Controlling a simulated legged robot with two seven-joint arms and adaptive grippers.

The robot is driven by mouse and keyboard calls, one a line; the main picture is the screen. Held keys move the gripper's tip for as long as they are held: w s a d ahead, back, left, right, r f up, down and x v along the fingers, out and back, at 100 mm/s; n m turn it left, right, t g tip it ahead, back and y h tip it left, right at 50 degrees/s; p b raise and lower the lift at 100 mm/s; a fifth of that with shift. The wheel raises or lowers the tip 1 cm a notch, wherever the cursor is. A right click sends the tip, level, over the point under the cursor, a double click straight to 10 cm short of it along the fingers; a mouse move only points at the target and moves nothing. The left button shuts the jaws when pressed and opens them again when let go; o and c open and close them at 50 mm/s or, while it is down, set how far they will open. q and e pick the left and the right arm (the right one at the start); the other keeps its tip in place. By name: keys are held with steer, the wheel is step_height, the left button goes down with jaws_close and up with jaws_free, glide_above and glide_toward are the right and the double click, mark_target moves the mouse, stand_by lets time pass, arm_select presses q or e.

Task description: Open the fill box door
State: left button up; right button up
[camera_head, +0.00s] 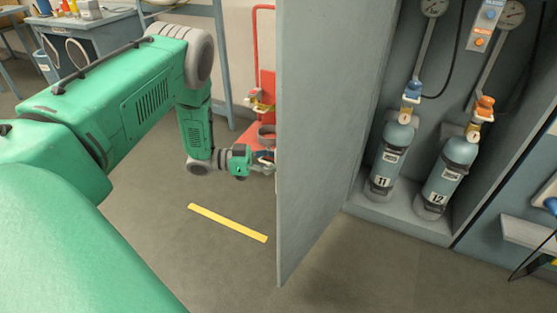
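The fill box door (325,130) is a grey panel that stands swung open, its near edge toward me. Behind it the fill box (408,217) is exposed, with two blue-grey cylinders inside, numbered 11 (390,160) and 12 (447,178). My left gripper (268,161) is at the left side of the door, near its face. Its fingertips are partly hidden by the door edge, so I cannot tell whether they are open or shut or touch the door. My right gripper is not in view.
A red stand with a pipe (265,85) is behind the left gripper. A blue-grey desk with bottles (95,38) is at the back left. The floor there is clear. A shelf (530,232) juts in at the right.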

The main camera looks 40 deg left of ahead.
arm_select(q)
steer(key=shift+w+f, duration=0.1)
steer(key=shift+w, duration=0.05)
steer(key=v, duration=1.2)
steer(key=shift+a+f, duration=0.1)
